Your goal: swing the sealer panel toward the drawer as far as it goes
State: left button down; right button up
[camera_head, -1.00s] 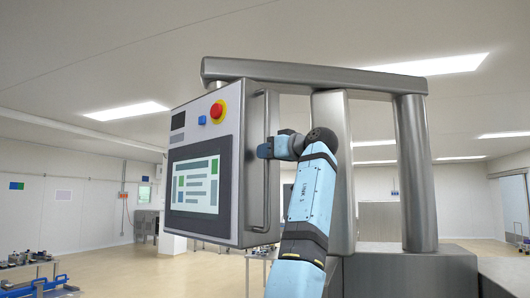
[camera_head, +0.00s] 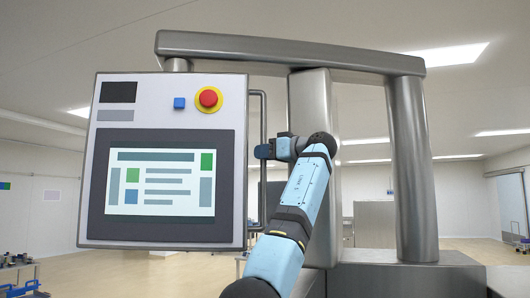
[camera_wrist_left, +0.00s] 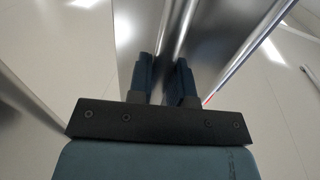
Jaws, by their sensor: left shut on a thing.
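The sealer panel (camera_head: 165,160) hangs from the overhead metal arm (camera_head: 290,52) and faces me almost squarely in the head view. It has a screen, a blue button and a red knob on a yellow ring. A vertical bar handle (camera_head: 263,190) runs along its right edge. My left gripper (camera_head: 263,151) is at the handle, a little above its middle. In the left wrist view its two fingers (camera_wrist_left: 167,80) are on either side of the metal bar (camera_wrist_left: 178,40), shut on it. The drawer cannot be made out. My right gripper is not in view.
A thick metal column (camera_head: 316,160) stands right behind my left arm, and a second post (camera_head: 409,165) holds up the overhead arm farther right. Carts (camera_head: 20,265) stand far off at the lower left.

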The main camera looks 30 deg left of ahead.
pick_arm(q)
jog(key=shift+w+a+n+g, duration=0.4)
jog(key=shift+w+a+g, duration=0.15)
jog(key=shift+w+g, duration=0.15)
jog(key=c, duration=1.4)
grip_release()
jog(key=o, duration=0.3)
jog(key=shift+w+a, duration=0.1)
jog(key=shift+a, duration=0.1)
jog(key=d, duration=0.3)
jog(key=w+d, duration=0.1)
jog(key=d, duration=0.3)
jog(key=w+d, duration=0.1)
jog(key=d, duration=0.3)
jog(key=shift+d+f, duration=0.15)
jog(key=shift+d, duration=0.1)
